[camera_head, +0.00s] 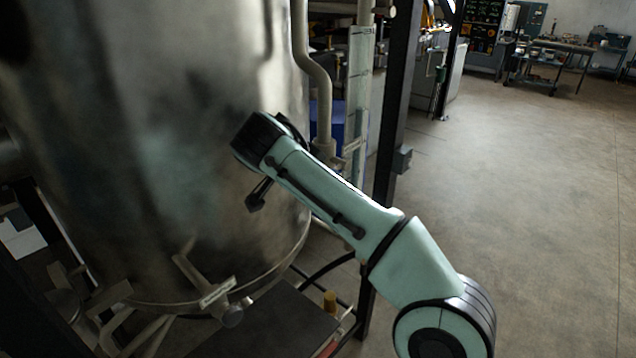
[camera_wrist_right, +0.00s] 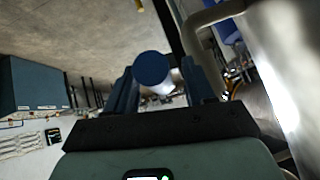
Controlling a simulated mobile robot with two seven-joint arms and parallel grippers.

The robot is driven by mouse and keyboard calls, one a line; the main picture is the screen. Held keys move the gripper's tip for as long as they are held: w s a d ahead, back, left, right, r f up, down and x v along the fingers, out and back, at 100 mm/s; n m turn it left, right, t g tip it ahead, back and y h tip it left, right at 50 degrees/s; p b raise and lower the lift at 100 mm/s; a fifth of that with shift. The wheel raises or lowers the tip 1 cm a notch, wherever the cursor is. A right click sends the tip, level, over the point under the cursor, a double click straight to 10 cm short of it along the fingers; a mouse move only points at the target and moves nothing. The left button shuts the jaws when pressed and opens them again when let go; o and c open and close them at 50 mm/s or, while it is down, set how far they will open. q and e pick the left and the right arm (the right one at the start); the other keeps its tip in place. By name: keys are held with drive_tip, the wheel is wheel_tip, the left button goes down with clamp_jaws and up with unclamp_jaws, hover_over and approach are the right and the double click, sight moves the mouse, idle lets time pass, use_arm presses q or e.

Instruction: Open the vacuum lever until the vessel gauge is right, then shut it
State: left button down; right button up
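A large metal vessel (camera_head: 200,110) fills the left of the head view. Near its bottom, a tagged lever-like fitting (camera_head: 195,272) sticks out, with a round end at lower right. My right arm crosses the head view from bottom right, its wrist in front of the vessel; its fingers are hidden there. In the right wrist view my right gripper (camera_wrist_right: 160,88) has its two dark blue fingers apart. A round blue end (camera_wrist_right: 151,68) shows between them near the tips; whether they touch it is unclear. I cannot pick out the vessel gauge. My left gripper is out of view.
A grey pipe (camera_head: 320,85) and a dark post (camera_head: 392,110) stand right of the vessel, close to my arm. A low shelf (camera_head: 275,318) lies under it. Open concrete floor (camera_head: 540,200) lies to the right, with benches at the back.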

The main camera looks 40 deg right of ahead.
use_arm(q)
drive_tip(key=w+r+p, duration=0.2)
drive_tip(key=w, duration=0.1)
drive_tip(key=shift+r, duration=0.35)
use_arm(e)
drive_tip(key=v, duration=1.3)
drive_tip(key=shift+a, duration=0.15)
drive_tip(key=shift+s+r, duration=0.1)
